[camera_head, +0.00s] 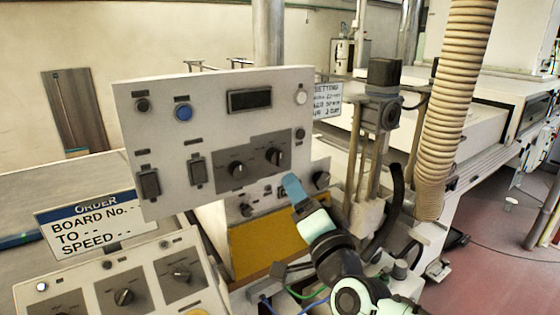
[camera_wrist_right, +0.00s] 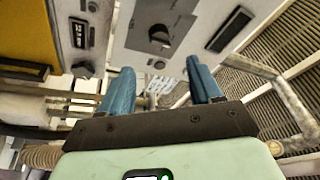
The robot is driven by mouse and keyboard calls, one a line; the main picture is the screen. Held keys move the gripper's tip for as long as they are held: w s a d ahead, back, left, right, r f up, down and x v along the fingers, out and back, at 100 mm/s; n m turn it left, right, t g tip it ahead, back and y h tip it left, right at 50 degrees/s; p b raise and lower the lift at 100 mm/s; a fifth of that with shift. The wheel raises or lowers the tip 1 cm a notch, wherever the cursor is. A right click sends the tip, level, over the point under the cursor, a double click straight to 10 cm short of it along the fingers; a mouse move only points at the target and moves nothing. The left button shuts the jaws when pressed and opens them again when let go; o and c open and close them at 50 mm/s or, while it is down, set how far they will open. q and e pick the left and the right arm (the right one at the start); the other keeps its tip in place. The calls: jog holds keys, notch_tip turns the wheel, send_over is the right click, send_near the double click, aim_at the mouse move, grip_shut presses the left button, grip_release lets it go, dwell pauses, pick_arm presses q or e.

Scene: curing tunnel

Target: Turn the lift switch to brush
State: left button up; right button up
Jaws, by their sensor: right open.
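A light grey upright control panel (camera_head: 220,105) carries two black rotary knobs on a dark plate, a left knob (camera_head: 237,170) and a right knob (camera_head: 273,156). The small labels are unreadable, so I cannot tell which knob is the lift switch. A lower panel behind has another black knob (camera_head: 321,179). My right gripper (camera_head: 293,188) is in front of the panels, below the right knob, its blue fingers pointing up. In the right wrist view, the gripper (camera_wrist_right: 162,88) is open and empty, and a dark-plated knob (camera_wrist_right: 159,36) lies beyond the fingers. My left gripper is out of view.
A sloped panel (camera_head: 85,285) with several knobs is at lower left, beside an order sign (camera_head: 90,225). A yellow panel (camera_head: 265,247) is below the control panel. A vertical post with a motor (camera_head: 384,72) and a ribbed hose (camera_head: 455,110) stand to the right.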

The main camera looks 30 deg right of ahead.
aim_at(280, 162)
jog(key=p+x, duration=0.3)
jog(key=x, duration=0.7)
jog(key=shift+w, duration=0.45)
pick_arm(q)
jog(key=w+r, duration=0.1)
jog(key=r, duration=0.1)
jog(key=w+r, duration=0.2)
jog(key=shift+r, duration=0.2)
pick_arm(e)
jog(key=shift+s, duration=0.1)
jog(key=c, duration=1)
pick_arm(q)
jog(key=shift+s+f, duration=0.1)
pick_arm(e)
jog(key=shift+f, duration=0.1)
jog(key=shift+c, duration=0.2)
